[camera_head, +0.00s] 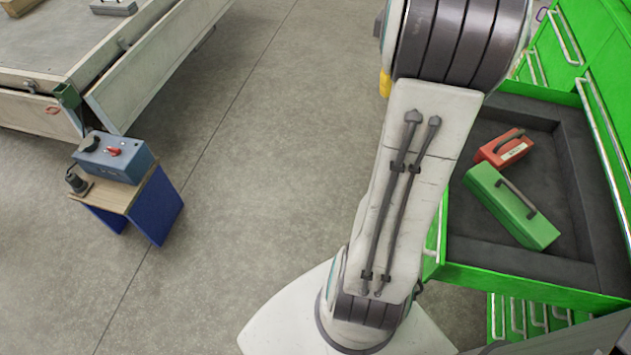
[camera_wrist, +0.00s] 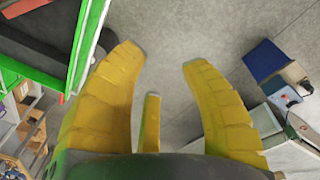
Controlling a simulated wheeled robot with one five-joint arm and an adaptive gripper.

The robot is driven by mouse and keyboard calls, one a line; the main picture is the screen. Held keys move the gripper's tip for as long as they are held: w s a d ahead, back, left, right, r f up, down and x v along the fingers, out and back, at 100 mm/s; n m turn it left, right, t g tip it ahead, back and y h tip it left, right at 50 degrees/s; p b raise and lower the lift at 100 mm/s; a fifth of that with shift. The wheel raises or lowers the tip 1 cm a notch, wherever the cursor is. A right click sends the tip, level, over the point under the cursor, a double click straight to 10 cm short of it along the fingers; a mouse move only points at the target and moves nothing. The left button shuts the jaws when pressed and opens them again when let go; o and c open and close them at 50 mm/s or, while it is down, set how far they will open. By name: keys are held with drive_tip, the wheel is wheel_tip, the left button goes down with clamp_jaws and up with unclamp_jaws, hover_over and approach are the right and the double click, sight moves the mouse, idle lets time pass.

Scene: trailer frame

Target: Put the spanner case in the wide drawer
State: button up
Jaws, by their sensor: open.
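The wide drawer (camera_head: 530,285) of the green cabinet stands open at the right of the head view. In it lie a green case (camera_head: 510,208) with a dark handle and a smaller red case (camera_head: 503,147) with a white label. A grey case (camera_head: 113,7) with a handle sits on the trailer bed at the top left. I cannot tell from the markings which is the spanner case. My gripper (camera_wrist: 163,58) is open and empty in the wrist view, over bare floor beside the drawer edge (camera_wrist: 78,45). In the head view my arm hides most of it.
A small blue-legged stand (camera_head: 155,205) with a blue-grey box (camera_head: 115,158) stands by the trailer (camera_head: 135,75). A wooden piece (camera_head: 18,6) lies on the trailer bed. The floor between trailer and cabinet is clear. The drawer's dark lining (camera_head: 487,252) has bare room at the front.

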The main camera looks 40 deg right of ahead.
drive_tip(key=a+r+t, duration=0.1)
drive_tip(key=a+t, duration=0.1)
drive_tip(key=a, duration=1.5)
drive_tip(key=s+a+f+t+y, duration=0.1)
drive_tip(key=s+a+f, duration=0.2)
drive_tip(key=s+a, duration=0.4)
drive_tip(key=a, duration=0.4)
drive_tip(key=shift+s+a+f, duration=0.15)
drive_tip(key=shift+a+f, duration=0.05)
drive_tip(key=shift+f, duration=0.05)
drive_tip(key=shift+d, duration=0.15)
